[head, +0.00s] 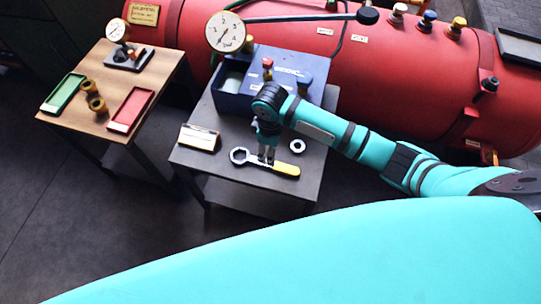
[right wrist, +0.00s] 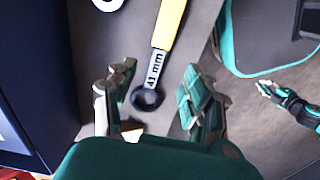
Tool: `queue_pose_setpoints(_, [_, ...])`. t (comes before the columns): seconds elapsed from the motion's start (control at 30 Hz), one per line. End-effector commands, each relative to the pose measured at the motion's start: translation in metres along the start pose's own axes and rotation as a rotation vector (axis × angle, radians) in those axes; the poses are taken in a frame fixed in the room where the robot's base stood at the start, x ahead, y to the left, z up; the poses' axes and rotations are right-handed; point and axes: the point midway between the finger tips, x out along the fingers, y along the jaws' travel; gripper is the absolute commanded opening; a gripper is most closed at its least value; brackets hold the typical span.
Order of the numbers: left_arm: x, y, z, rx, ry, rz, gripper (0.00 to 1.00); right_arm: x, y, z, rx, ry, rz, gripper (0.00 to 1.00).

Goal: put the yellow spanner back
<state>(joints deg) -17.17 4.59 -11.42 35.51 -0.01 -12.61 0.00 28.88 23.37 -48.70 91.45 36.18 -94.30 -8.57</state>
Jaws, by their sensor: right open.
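The yellow spanner lies flat on the dark bench, with its yellow handle (head: 286,169) to the right and its dark ring end (head: 239,155) to the left. My right gripper (head: 267,158) points down over its shaft. In the right wrist view, the spanner (right wrist: 167,27), marked 41 mm, runs down between the two spread fingers of my right gripper (right wrist: 152,98). The fingers look open and not closed on it; the height gap is hard to judge. What looks like my left gripper (right wrist: 268,90) shows small at the right edge of the wrist view; its jaw state is unclear.
A blue box (head: 232,103) stands at the bench's back, beside a pale ring (head: 298,146) and a small card stand (head: 199,138). A wooden table (head: 70,103) with green and red trays is at left. A red tank (head: 400,70) lies behind.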

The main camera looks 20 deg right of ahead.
Motion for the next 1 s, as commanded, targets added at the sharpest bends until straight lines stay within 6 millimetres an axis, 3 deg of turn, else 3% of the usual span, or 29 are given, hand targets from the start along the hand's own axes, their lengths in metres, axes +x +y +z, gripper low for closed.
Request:
queue_pose_setpoints(0.1, [-0.004, 0.000, 0.000, 0.001, 0.000, 0.000, 0.00, -0.021, 0.000, -0.001, -0.002, 0.002, 0.000, 0.51])
queue_pose_setpoints(0.3, [-0.005, 0.000, -0.001, 0.001, 0.000, 0.000, 0.00, -0.037, 0.000, 0.000, -0.001, 0.000, -0.001, 0.51])
queue_pose_setpoints(1.0, [-0.005, 0.000, -0.003, 0.001, 0.004, 0.000, 0.00, -0.037, -0.001, 0.000, -0.001, -0.001, -0.002, 0.51])
